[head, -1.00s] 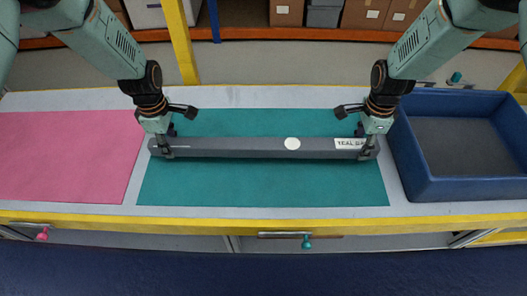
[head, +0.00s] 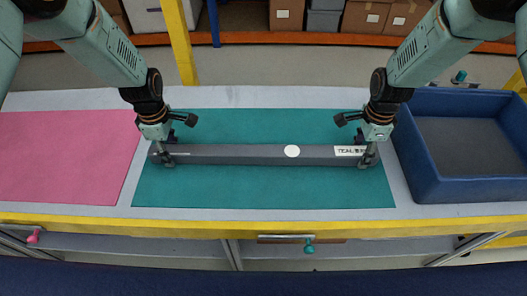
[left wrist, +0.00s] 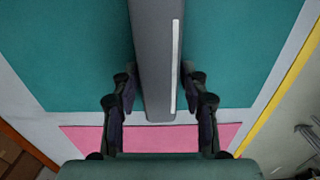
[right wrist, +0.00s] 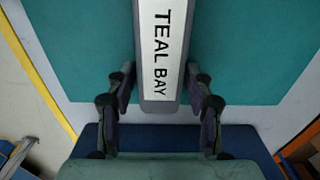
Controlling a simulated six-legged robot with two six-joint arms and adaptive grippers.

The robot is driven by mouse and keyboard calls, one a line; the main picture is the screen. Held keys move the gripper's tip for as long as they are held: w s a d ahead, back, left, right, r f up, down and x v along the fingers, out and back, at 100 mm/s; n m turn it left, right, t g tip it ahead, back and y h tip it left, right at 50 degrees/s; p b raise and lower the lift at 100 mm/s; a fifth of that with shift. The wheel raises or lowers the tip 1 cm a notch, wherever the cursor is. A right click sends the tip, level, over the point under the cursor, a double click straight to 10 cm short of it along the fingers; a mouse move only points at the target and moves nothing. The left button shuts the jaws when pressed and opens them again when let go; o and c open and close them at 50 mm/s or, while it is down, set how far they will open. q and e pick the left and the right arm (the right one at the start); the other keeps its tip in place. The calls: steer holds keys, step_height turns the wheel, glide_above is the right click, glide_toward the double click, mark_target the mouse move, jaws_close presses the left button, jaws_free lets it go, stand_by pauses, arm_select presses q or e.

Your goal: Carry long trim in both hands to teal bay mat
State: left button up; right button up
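The long trim (head: 235,154) is a dark grey bar with a white dot and a "TEAL BAY" label. It lies left to right across the teal bay mat (head: 260,190), apparently resting on it. My left gripper (head: 165,158) is around its left end, and my right gripper (head: 372,158) is around its right end. In the left wrist view the fingers stand either side of the trim (left wrist: 155,60) with small gaps. In the right wrist view the fingers also stand apart from the trim (right wrist: 162,90). Both grippers look open. The trim's underside is hidden.
A pink mat (head: 60,160) lies to the left on the grey bench. A blue bin (head: 470,190) stands close to the right of the teal mat. A yellow edge (head: 200,228) runs along the bench front, with a teal-knobbed handle (head: 308,247) below.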

arm_select(q)
steer(key=shift+o, duration=1.1)
arm_select(e)
steer(key=shift+o, duration=1.1)
arm_select(q)
step_height(320, 180, up, 12)
arm_select(e)
step_height(320, 180, up, 12)
steer(key=shift+s, duration=0.1)
